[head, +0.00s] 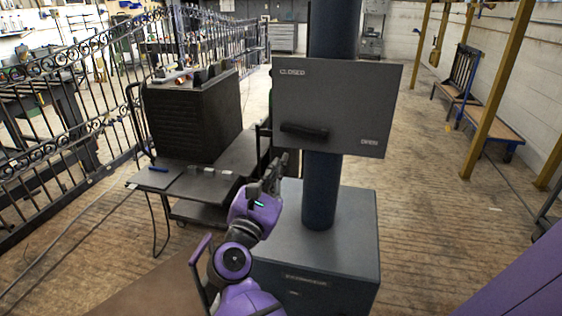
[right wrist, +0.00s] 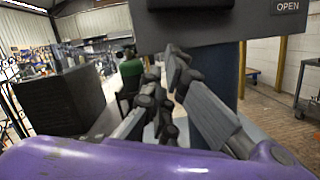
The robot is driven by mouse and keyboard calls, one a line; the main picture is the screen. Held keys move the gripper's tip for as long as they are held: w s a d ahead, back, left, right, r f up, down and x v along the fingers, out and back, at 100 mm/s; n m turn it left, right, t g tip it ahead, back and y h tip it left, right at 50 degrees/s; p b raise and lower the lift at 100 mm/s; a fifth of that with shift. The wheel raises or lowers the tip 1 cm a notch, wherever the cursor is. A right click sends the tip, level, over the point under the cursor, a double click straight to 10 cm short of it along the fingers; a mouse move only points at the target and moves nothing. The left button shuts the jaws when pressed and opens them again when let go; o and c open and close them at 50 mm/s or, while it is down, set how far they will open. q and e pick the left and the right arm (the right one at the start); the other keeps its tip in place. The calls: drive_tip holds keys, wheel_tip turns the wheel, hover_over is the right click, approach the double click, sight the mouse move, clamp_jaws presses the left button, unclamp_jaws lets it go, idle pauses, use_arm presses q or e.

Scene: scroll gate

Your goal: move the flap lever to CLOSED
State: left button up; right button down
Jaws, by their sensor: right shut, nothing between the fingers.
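A grey panel (head: 350,95) on a dark blue post carries the label CLOSED at its upper left and OPEN at its lower right. The black flap lever (head: 304,131) lies nearly level across the panel's left part, below CLOSED. My right gripper (head: 272,172) is shut and empty, below and left of the lever, apart from it in the head view. In the right wrist view, my right gripper (right wrist: 166,72) is under the panel's lower edge, with the OPEN label (right wrist: 287,6) at top right. A dark part at the top edge there may be the lever. My left gripper is out of view.
The post (head: 320,195) stands on a grey cabinet (head: 345,225) just right of my right arm. A black ribbed box (head: 190,120) stands on a dark table (head: 150,180) to the left. An ornate iron gate (head: 110,90) runs along the left. Floor is open at right.

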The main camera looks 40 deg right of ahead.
drive_tip(key=b+v, duration=0.1)
drive_tip(key=v, duration=0.6)
drive_tip(key=shift+s+a+r+b, duration=0.2)
drive_tip(key=shift+s+a+b, duration=0.1)
drive_tip(key=shift+s+b, duration=0.05)
